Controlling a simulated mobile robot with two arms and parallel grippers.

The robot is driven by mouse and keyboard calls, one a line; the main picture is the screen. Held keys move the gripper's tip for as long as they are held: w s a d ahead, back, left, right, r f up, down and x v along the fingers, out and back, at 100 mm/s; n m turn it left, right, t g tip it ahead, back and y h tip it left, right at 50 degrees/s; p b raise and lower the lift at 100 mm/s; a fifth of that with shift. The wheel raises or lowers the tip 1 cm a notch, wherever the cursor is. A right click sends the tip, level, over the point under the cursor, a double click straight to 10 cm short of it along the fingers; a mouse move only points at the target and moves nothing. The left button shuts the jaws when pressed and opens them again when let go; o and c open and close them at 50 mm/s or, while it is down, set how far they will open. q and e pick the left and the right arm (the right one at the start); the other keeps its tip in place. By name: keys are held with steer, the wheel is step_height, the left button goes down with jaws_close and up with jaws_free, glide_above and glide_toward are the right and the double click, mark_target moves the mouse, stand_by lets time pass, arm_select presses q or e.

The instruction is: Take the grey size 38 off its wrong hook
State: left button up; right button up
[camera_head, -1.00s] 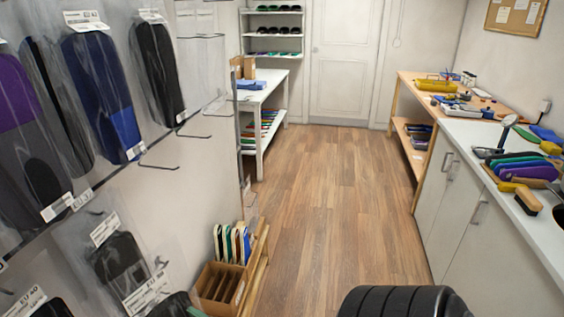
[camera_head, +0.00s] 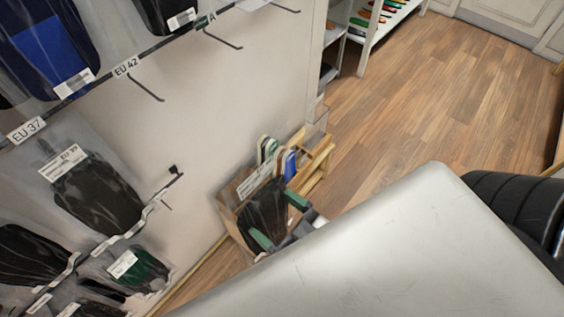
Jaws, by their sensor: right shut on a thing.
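My right gripper (camera_head: 281,220), with green fingertips, is shut on a dark grey insole pack (camera_head: 262,212). The pack is in clear film with a white label at its top; the print is too small to read, so I cannot confirm size 38. It is held off the wall, in front of the wooden box, and the gripper hides part of its right side. An empty hook (camera_head: 175,172) sticks out from the lower rail to the left of the pack. My left gripper is not in view.
A dark pack labelled like EU 39 (camera_head: 98,200) hangs left of the empty hook. Blue (camera_head: 45,45) and black packs hang above, and a green one (camera_head: 140,268) below. A wooden box (camera_head: 230,205) with upright insoles stands behind the held pack. The floor (camera_head: 400,110) is clear.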

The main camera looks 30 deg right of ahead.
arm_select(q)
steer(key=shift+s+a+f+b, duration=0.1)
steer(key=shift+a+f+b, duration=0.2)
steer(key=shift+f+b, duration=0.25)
arm_select(e)
steer(key=x, duration=0.8)
steer(key=shift+a, duration=0.2)
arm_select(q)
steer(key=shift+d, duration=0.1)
arm_select(e)
steer(key=shift+s, duration=0.1)
